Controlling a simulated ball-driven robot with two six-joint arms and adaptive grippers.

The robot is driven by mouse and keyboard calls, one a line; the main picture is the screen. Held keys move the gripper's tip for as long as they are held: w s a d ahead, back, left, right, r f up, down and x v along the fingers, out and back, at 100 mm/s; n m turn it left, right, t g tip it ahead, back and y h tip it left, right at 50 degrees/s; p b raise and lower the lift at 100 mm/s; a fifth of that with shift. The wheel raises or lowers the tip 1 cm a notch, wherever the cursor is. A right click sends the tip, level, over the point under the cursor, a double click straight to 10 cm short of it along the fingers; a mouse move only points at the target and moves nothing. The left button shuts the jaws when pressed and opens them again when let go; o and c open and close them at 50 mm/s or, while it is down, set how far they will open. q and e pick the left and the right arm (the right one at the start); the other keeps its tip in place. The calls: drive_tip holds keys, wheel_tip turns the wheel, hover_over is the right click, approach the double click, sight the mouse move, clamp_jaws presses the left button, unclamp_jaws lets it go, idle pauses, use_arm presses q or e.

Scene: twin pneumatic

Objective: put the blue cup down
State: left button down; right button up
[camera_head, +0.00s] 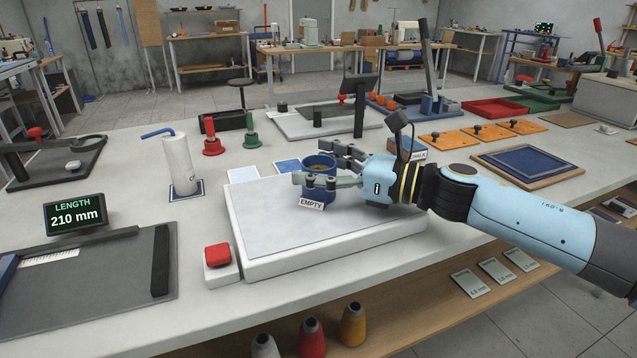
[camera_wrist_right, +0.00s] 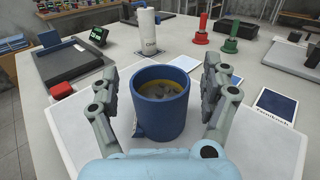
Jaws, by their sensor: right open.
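The blue cup (camera_head: 318,187) stands upright on the grey-topped white slab (camera_head: 262,262), with a tag reading EMPTY on its front. In the right wrist view the cup (camera_wrist_right: 160,104) shows several grey lumps and something yellowish inside. My right gripper (camera_head: 328,167) comes in from the right with its fingers on both sides of the cup. It is open, and gaps show between the fingers and the cup in the right wrist view (camera_wrist_right: 170,95). My left gripper is out of view.
A red button (camera_head: 218,255) sits at the slab's front left corner. A white bottle (camera_head: 179,165) stands behind left, and red (camera_head: 211,137) and green (camera_head: 250,132) handled stamps stand further back. A blue box (camera_head: 404,147) labelled CHALK is behind my right wrist. The slab's right part is clear.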

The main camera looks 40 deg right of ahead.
drive_tip(key=c, duration=1.5)
